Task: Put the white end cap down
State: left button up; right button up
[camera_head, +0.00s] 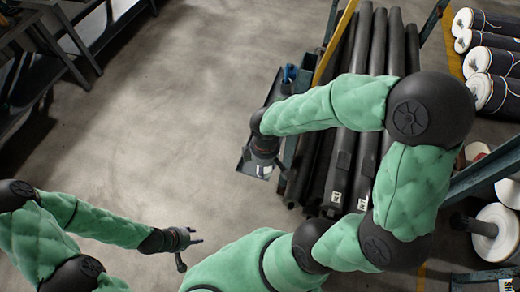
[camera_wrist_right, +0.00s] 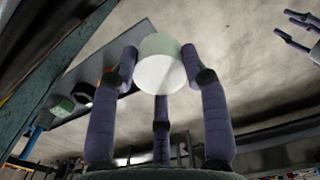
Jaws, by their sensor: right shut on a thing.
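The white end cap (camera_wrist_right: 160,72) is a short pale cylinder in the right wrist view. My right gripper (camera_wrist_right: 158,85) has its fingers closed around it. In the head view my right gripper (camera_head: 263,163) is over a dark tray (camera_head: 243,162), and a bit of the white cap (camera_head: 264,173) shows at its tip. Whether the cap touches the tray I cannot tell. My left gripper (camera_head: 192,240) is low at the left, its fingers apart and empty; it also shows in the right wrist view (camera_wrist_right: 300,30).
Long dark rolls (camera_head: 345,150) lie on a rack right of the tray. A blue item (camera_head: 290,73) is near the tray's far end. White-ended rolls (camera_head: 485,60) lie at far right. The floor (camera_head: 150,110) at left is clear.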

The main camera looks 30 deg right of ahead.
jog(key=w+f, duration=0.2)
jog(key=w+d+f+b, duration=0.1)
jog(key=w+f, duration=0.1)
jog(key=w, duration=0.1)
jog(key=w+d+f+b, duration=0.1)
jog(key=w+f, duration=0.1)
jog(key=shift+w+f, duration=0.25)
jog(key=shift+w, duration=0.05)
jog(key=shift+w+d+f+b, duration=0.15)
jog(key=shift+w+f+b, duration=0.15)
jog(key=shift+w+f, duration=0.2)
jog(key=shift+f+b, duration=0.65)
jog(key=shift+f, duration=0.95)
jog(key=shift+c, duration=0.5)
jog(key=shift+f, duration=0.15)
jog(key=o, duration=1)
notch_tip(320, 180, up, 12)
jog(key=p, duration=0.4)
